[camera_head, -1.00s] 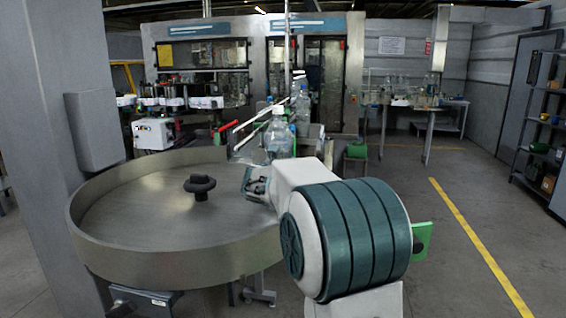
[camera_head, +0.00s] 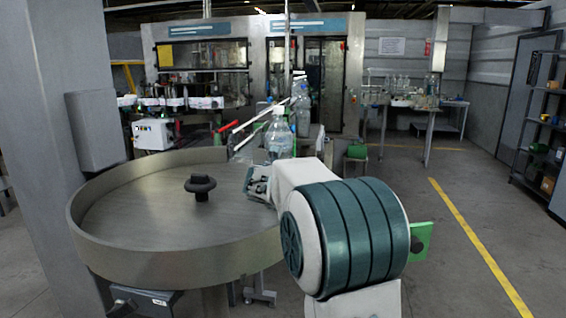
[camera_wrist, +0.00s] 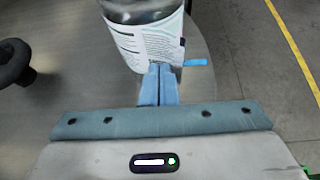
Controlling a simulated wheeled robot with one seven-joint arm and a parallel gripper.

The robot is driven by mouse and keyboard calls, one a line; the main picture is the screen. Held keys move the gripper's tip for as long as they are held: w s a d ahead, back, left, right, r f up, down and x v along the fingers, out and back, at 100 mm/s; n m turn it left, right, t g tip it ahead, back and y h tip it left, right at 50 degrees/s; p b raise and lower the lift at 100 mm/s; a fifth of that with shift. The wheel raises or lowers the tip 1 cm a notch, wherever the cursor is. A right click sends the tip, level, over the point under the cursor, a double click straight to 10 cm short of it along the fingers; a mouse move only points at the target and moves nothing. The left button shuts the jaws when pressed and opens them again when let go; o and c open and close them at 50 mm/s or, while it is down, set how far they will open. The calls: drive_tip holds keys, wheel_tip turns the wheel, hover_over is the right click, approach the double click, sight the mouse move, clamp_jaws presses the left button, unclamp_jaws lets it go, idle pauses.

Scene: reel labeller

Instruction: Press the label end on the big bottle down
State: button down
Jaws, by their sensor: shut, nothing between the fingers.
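The big bottle (camera_wrist: 147,30) is at the top of the wrist view, clear with a white printed label (camera_wrist: 150,48); its upper part is out of that frame. My gripper (camera_wrist: 159,68) has its two blue fingers together, with the tips over the label's lower edge. I cannot tell whether they touch it. A small blue strip (camera_wrist: 196,62) sticks out to the right beside the fingertips; it may be the label end. In the head view a clear bottle (camera_head: 278,138) stands upright beyond my gripper (camera_head: 258,184), near the far right rim of the round table.
The round metal table (camera_head: 130,262) has a raised rim and a dark knob (camera_head: 201,187) at its middle. Another bottle (camera_head: 302,105) stands farther back along the rails. A grey pillar (camera_head: 60,120) is at left.

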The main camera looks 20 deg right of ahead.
drive_tip(key=shift+w+d+p, duration=0.35)
drive_tip(key=shift+w+p, duration=0.25)
idle(2.1)
drive_tip(key=shift+s+d, duration=0.25)
drive_tip(key=shift+d, duration=0.3)
idle(1.1)
drive_tip(key=shift+s+a+b, duration=0.3)
drive_tip(key=shift+s+a, duration=0.25)
drive_tip(key=shift+s, duration=0.3)
drive_tip(key=shift+s+a+b, duration=0.25)
drive_tip(key=shift+s+a, duration=0.25)
drive_tip(key=shift+s, duration=0.35)
drive_tip(key=shift+s+a+b, duration=0.3)
drive_tip(key=shift+s+a, duration=0.25)
drive_tip(key=shift+s, duration=0.3)
drive_tip(key=shift+r, duration=0.15)
